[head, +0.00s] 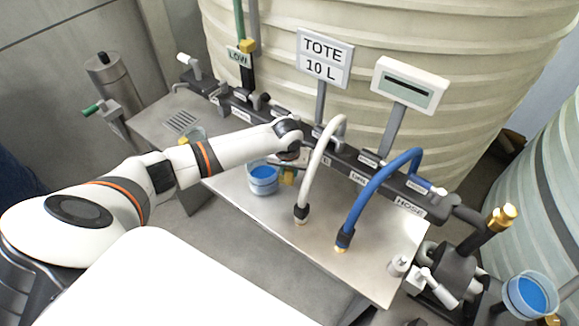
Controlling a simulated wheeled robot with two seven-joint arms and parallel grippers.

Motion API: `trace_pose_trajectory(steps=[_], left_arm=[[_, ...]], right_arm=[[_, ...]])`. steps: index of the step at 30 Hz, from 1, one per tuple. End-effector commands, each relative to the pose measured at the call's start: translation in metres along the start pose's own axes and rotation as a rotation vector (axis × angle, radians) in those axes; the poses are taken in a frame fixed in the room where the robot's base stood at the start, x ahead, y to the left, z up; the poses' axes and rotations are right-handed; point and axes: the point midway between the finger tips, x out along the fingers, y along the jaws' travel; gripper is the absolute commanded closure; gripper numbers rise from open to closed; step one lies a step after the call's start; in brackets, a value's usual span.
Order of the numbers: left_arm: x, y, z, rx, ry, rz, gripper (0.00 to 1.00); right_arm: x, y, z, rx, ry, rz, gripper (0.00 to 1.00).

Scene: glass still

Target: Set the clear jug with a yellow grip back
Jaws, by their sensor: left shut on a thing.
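A clear jug (263,181) with blue liquid in it is upright at the middle of the steel bench (385,268). Its yellow grip (288,177) points right, under the end of my left arm. My left gripper (289,166) reaches down over this grip and is shut on it; the wrist hides most of the fingers. I cannot tell whether the jug's base touches the bench. My right gripper is not in view.
A white hose (302,205) and a blue hose (345,236) hang in front of the dark manifold, right of the jug. Another clear vessel (195,133) stands partly behind my arm. A container with blue liquid (530,296) is at lower right. The bench's front right is clear.

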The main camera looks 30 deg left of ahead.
Motion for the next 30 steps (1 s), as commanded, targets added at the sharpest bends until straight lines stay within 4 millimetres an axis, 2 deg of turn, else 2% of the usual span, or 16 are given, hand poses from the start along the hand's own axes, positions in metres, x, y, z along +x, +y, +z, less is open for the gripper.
trace_pose_trajectory(steps=[30], left_arm=[[0.0080,-0.0003,-0.0008,-0.001,-0.002,-0.001,1.00]], right_arm=[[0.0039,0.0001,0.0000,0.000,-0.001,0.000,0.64]])
